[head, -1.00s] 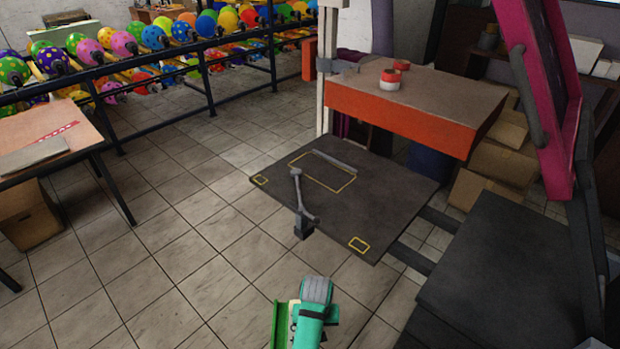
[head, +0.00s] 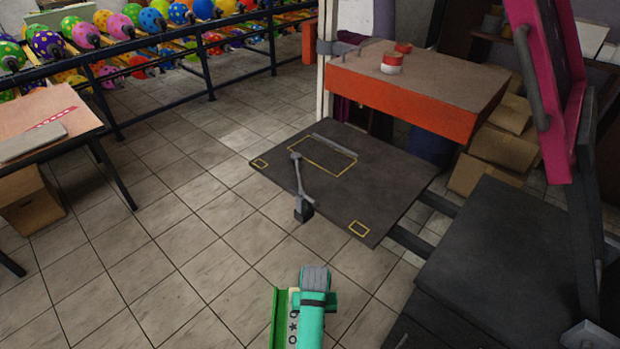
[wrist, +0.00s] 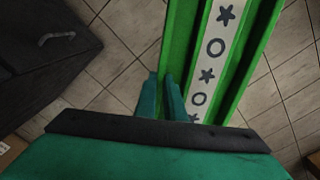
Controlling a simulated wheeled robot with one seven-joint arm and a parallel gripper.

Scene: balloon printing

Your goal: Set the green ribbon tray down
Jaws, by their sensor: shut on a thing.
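The green ribbon tray (head: 278,318) is at the bottom of the head view, held over the tiled floor. In the wrist view the tray (wrist: 178,45) is a long green channel running from top centre to right. A white ribbon (wrist: 217,48) with dark stars and circles lies along it, and it also shows in the head view (head: 292,328). My gripper (wrist: 160,82) is shut on the tray's near side wall. In the head view my teal wrist hides the fingers and part of the tray.
A low dark board (head: 345,190) with yellow outlines and a grey lever (head: 300,185) lies ahead. An orange-edged table (head: 420,90) stands behind it. A dark cabinet (head: 500,270) is at right, a work table (head: 45,130) at left. Tiled floor between is clear.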

